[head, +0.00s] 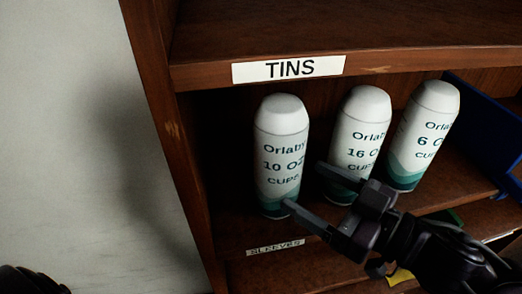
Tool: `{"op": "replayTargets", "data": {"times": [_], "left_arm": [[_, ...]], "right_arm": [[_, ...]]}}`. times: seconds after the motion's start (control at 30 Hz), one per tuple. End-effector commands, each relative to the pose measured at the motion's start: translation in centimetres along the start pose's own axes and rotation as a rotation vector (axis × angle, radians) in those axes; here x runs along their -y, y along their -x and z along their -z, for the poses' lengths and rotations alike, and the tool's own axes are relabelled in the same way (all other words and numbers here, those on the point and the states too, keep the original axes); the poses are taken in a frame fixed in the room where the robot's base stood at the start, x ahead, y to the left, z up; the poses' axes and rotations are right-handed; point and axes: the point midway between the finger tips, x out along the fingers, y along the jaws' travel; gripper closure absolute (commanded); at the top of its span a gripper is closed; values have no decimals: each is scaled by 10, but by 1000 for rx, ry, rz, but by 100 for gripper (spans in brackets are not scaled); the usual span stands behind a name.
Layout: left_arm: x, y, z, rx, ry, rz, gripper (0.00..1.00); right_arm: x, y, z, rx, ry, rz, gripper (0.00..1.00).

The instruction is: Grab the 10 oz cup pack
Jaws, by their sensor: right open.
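The 10 oz cup pack (281,150) is a white, rounded-top cylinder with a teal base, marked "10 OZ CUPS". It stands upright at the left end of the shelf under the "TINS" label. My right gripper (303,184) comes in from the lower right and is open. One fingertip overlaps the pack's lower right edge in the picture; the other lies in front of the 16 oz pack, near the gap between the two. I cannot tell whether the near finger touches the pack. My left gripper is not in view; a dark part shows at the bottom left corner.
The 16 oz pack (362,125) stands just right of the 10 oz pack, and the 6 oz pack (425,135) beyond it. A blue bin (493,115) is at the far right. The wooden side panel (165,120) bounds the shelf on the left. A "SLEEVES" label (275,247) marks the lower edge.

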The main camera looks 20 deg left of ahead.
Motion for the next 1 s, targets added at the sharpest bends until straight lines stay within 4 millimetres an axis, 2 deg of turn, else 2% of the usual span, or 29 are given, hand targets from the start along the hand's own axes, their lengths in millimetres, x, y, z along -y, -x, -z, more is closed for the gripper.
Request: {"op": "replayTargets", "data": {"times": [0.1, 0.27, 0.4, 0.5, 0.8, 0.87, 1.0], "left_arm": [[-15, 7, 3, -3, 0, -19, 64], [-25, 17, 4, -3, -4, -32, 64], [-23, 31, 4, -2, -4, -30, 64], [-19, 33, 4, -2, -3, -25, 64], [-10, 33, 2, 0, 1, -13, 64], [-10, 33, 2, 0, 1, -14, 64], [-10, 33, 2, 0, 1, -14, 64]], "right_arm": [[0, -14, 4, -4, -2, 1, 22], [1, -32, 6, -2, -2, 2, 22], [2, -54, 11, -2, -2, 2, 22], [1, -67, 7, -1, -1, -1, 22], [1, -74, 4, 0, 2, -1, 22], [1, -74, 4, 0, 2, -1, 27], [1, -73, 4, 0, 2, -1, 45]]}}
